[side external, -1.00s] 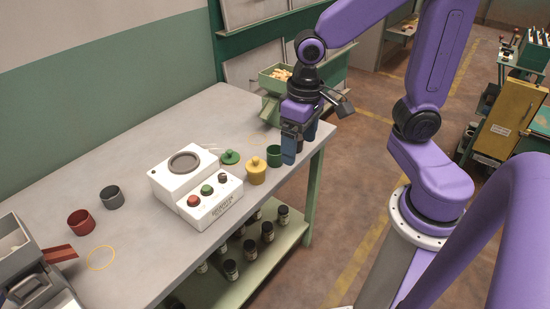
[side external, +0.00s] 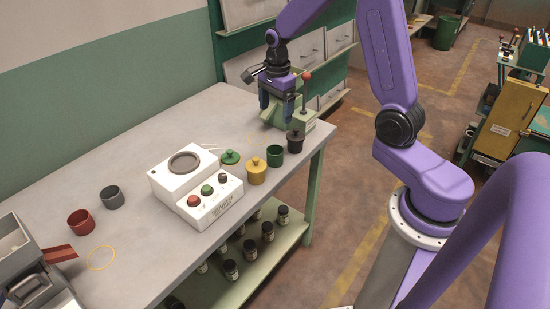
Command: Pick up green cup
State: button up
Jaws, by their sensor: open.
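The green cup (side external: 275,156) stands upright on the table near its right edge, between a yellow lidded cup (side external: 256,171) and a dark lidded cup (side external: 295,141). A green lid (side external: 230,157) with a knob lies on the table to the left of it. My gripper (side external: 275,108) is open, fingers pointing down, above and behind the green cup and apart from it. It is in front of the green hopper (side external: 300,113) and hides part of it.
A white button box (side external: 197,187) with a round grey plate stands left of the cups. A red cup (side external: 81,222) and a grey cup (side external: 112,197) stand further left. A grey hopper (side external: 38,285) with a red chute is at the lower left. The table's middle back is clear.

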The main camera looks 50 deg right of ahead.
aim_at(275, 154)
jog(key=f, duration=1.7)
jog(key=shift+w+d+f, duration=0.1)
jog(key=shift+w+f, duration=0.1)
jog(key=c, duration=1.2)
